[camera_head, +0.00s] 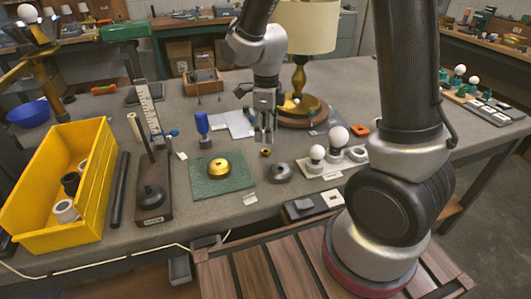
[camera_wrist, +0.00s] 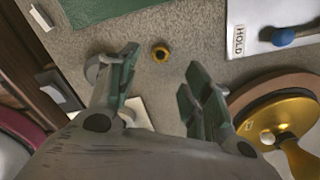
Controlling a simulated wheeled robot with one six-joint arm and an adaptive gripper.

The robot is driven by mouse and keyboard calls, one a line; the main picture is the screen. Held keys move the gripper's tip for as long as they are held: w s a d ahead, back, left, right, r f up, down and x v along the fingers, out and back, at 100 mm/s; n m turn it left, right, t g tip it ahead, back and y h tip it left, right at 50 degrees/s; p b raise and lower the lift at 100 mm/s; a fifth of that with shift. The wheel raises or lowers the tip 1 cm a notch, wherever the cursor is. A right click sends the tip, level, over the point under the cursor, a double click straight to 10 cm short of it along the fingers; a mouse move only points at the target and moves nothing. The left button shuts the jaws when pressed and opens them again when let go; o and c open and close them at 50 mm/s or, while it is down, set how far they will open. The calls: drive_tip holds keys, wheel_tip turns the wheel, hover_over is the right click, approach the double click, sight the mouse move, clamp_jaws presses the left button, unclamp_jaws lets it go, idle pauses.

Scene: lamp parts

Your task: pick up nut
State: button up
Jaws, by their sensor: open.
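The nut is a small brass ring (camera_head: 266,153) lying flat on the grey bench top, right of the green mat. In the wrist view the nut (camera_wrist: 160,53) lies between and just beyond the fingertips, fully visible with its dark hole. My gripper (camera_head: 265,139) points down above the bench, close to the nut in the head view. In the wrist view my gripper (camera_wrist: 163,68) has its two fingers wide apart with nothing between them. The exact height over the nut cannot be told.
A green mat (camera_head: 208,187) holds a brass dome (camera_head: 218,168). A dark grey round part (camera_head: 281,173) and bulbs on a white base (camera_head: 316,168) stand nearby. A lamp on a wooden disc (camera_wrist: 258,88) stands close to the right finger. Bare bench surrounds the nut.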

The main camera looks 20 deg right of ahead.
sight(266, 153)
wheel_tip(266, 153, down, 7)
drive_tip(key=shift+r, duration=0.1)
drive_tip(key=shift+c, duration=0.5)
drive_tip(key=c, duration=0.9)
